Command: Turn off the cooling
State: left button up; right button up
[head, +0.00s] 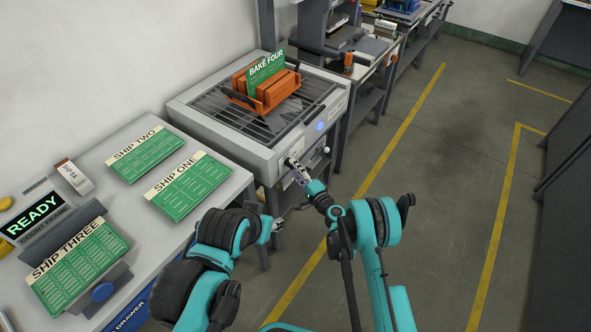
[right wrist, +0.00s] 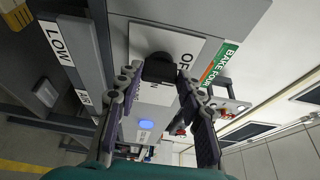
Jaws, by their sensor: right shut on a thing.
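A grey machine (head: 225,140) with a slatted top stands at the back of the bench row, with a switch on its front. In the right wrist view a black knob (right wrist: 159,68) sits on a white plate (right wrist: 196,48) with an "OF…" label, partly hidden, and a partly covered second label below. My right gripper (head: 298,174) is at this front panel; its two fingers (right wrist: 158,90) are shut on the knob from both sides. A blue lit button (head: 319,127) glows on the panel, also in the right wrist view (right wrist: 147,125). My left gripper (head: 278,226) hangs before the bench, apart from the machine.
An orange rack (head: 268,94) with a green "BAKE FOUR" board (head: 266,70) stands on the machine. The left bench (head: 130,205) holds green "SHIP" boards and a "READY" display (head: 34,217). A slider panel marked "LOW" (right wrist: 57,43) is beside the knob. The floor at right is clear.

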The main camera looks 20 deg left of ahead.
dwell(0.5)
jog(key=o, duration=1.2)
jog(key=shift+c, duration=0.2)
